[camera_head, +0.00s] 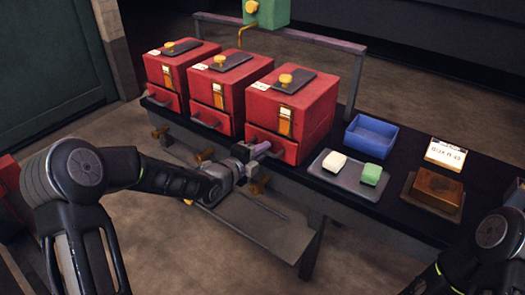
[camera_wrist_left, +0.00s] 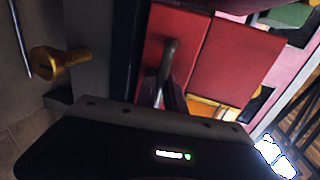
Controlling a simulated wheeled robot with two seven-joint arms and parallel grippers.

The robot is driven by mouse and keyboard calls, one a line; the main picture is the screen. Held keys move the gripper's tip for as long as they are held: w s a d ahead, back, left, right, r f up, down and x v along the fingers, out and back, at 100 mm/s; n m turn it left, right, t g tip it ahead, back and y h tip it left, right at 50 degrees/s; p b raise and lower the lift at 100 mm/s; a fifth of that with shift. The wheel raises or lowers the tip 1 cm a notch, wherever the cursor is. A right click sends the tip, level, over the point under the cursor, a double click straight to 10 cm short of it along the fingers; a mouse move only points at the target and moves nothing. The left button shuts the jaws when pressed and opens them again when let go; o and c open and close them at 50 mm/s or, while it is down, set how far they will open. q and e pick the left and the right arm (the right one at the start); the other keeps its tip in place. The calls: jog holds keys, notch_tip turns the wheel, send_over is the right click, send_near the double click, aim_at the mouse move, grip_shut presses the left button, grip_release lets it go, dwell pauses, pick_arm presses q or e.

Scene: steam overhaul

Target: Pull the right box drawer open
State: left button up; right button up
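The right red box (camera_head: 307,113) stands on the dark bench, the nearest in a row of three. Its drawer (camera_head: 288,152) is the low red front beneath the brass-framed label. The drawer looks shut or nearly shut. My left gripper (camera_head: 262,150) is at the drawer's front, at its handle. In the left wrist view, the grey handle (camera_wrist_left: 168,55) stands out from the red drawer front (camera_wrist_left: 185,38), with the gripper's fingers (camera_wrist_left: 160,92) close by it. I cannot tell whether they are closed on it. My right arm shows at the lower right, but its gripper is out of view.
The middle box (camera_head: 228,90) and left box (camera_head: 178,72) stand alongside. Right of the right box are a grey tray (camera_head: 345,181) with white and green blocks, a blue bin (camera_head: 371,136) and a brown block (camera_head: 438,187). Brass valves (camera_head: 160,132) sit below the bench edge.

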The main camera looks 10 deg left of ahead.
pick_arm(q)
grip_shut()
jog(key=shift+a, duration=0.1)
pick_arm(e)
jog(key=shift+f, duration=0.1)
dwell(1.0)
